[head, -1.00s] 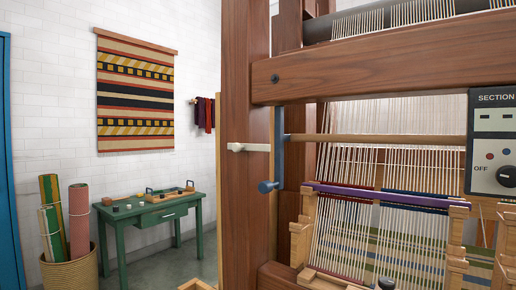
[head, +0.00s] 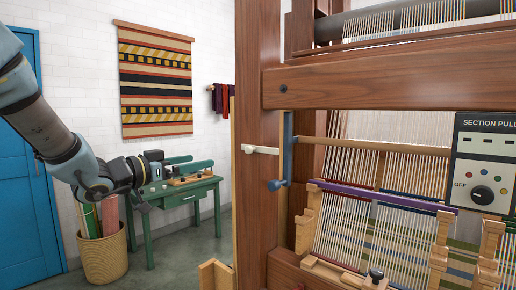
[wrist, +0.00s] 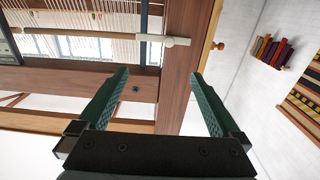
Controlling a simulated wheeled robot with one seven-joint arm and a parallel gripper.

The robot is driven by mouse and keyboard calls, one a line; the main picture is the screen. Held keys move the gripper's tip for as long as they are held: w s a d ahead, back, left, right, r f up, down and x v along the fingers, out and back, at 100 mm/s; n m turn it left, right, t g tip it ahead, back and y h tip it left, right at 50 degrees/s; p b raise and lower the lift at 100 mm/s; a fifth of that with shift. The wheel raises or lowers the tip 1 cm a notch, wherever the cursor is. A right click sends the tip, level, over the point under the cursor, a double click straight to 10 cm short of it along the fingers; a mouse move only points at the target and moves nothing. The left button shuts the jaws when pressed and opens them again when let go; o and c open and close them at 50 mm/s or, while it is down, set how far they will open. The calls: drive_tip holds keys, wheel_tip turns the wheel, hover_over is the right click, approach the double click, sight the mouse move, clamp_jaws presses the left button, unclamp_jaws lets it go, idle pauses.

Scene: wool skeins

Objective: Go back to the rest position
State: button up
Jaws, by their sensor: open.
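My gripper (head: 172,178) is at the left of the head view, in front of the green side table, with my arm coming in from the upper left. In the wrist view its two green-padded fingers (wrist: 158,73) stand wide apart with nothing between them. No skein is held. Dark red and purple skeins (head: 221,98) hang on a wall rack beyond the loom post; they also show in the wrist view (wrist: 272,50).
The wooden loom's upright post (head: 257,150) stands right of my gripper, with a pale peg (head: 260,150) and blue handle (head: 279,184). The side table (head: 186,198) and a basket with rolls (head: 104,258) are behind the gripper. A control panel (head: 485,160) is at right.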

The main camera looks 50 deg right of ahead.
drive_tip(key=d, duration=0.9)
drive_tip(key=shift+s+d, duration=0.2)
drive_tip(key=shift+a, duration=0.1)
drive_tip(key=a, duration=1)
drive_tip(key=shift+w, duration=0.3)
drive_tip(key=shift+d, duration=0.1)
